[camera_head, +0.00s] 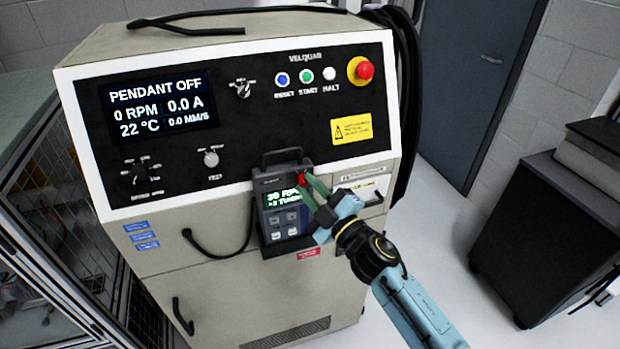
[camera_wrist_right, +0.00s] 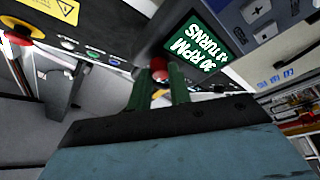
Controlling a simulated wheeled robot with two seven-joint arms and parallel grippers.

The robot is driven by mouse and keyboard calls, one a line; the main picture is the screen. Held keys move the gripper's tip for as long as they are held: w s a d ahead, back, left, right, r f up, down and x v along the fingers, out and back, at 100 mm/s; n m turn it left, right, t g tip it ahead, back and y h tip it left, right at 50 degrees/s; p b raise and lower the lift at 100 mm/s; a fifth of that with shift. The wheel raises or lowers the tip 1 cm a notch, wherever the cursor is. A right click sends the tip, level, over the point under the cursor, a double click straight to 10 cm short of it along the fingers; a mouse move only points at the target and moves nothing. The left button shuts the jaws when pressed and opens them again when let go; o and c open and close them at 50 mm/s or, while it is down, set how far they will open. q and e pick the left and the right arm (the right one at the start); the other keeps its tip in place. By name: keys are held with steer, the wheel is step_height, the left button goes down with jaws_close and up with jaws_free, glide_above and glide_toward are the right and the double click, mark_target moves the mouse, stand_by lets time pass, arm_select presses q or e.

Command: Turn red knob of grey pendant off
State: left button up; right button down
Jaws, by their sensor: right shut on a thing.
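The grey pendant (camera_head: 283,222) sits upright in a holder on the front of the cabinet. Its small green-lit screen (camera_head: 285,198) reads about 30 RPM and a number of turns; the screen also shows in the right wrist view (camera_wrist_right: 199,45). The red knob (camera_head: 302,178) is at the pendant's upper right. My right gripper (camera_head: 309,183) reaches in from the lower right, its green fingers shut on the red knob. In the right wrist view the knob (camera_wrist_right: 159,68) shows between the fingertips, partly hidden by them. My left gripper is not in view.
The cabinet panel has a display (camera_head: 158,107) reading "PENDANT OFF" and 0 RPM. A red stop button (camera_head: 360,70) is at its upper right. A cable loop hangs left of the pendant. A dark cart (camera_head: 545,235) stands at right, with clear floor between.

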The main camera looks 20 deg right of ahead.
steer(key=shift+r+n+g+p, duration=0.1)
steer(key=shift+n+g+p, duration=0.4)
steer(key=shift+n+p, duration=0.8)
steer(key=shift+y, duration=0.3)
steer(key=c, duration=1.3)
jaws_free()
steer(key=b+v, duration=0.3)
steer(key=v, duration=1)
steer(key=shift+s, duration=0.25)
steer(key=shift+d, duration=0.1)
